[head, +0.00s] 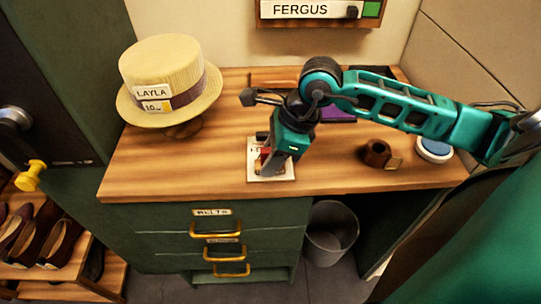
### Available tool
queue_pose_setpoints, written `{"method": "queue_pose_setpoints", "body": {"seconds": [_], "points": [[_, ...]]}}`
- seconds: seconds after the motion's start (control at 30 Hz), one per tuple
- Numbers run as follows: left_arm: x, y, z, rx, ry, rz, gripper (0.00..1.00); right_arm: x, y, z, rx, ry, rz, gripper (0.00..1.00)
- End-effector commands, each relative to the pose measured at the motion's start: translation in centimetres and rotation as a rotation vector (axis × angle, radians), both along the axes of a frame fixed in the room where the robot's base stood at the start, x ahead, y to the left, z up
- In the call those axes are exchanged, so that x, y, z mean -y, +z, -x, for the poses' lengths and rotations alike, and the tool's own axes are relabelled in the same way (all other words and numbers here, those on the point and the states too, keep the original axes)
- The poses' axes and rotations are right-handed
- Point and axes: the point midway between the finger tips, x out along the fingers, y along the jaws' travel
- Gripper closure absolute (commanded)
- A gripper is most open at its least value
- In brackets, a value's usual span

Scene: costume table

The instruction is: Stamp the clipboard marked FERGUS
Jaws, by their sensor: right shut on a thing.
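A wooden-framed board with a white FERGUS label (300,10) is on the back wall at the top, cut off by the picture's edge; a black clip-like part and a green patch show on it. My right gripper (269,167) reaches down over a white sheet or card (286,174) near the table's front edge. It is shut on a small, mostly hidden thing with some red (264,155), perhaps a stamp. I cannot tell whether that thing touches the card. My left gripper is out of view.
A straw hat (165,62) tagged LAYLA stands at the left of the wooden table (150,165). A brown pipe-like thing (375,153) and a blue round pad (434,149) lie to the right. A purple thing (339,110) is partly behind my arm. A bin (331,234) stands below.

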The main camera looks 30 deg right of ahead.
Motion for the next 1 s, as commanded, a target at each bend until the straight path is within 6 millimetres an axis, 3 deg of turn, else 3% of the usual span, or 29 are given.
{"method": "queue_pose_setpoints", "body": {"seconds": [0.17,1.0], "points": [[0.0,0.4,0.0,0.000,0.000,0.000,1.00,0.0,0.4,0.2,-0.008,0.001,0.002,0.88],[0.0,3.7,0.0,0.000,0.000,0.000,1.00,0.0,6.9,0.1,-0.003,0.001,0.001,0.88]]}}
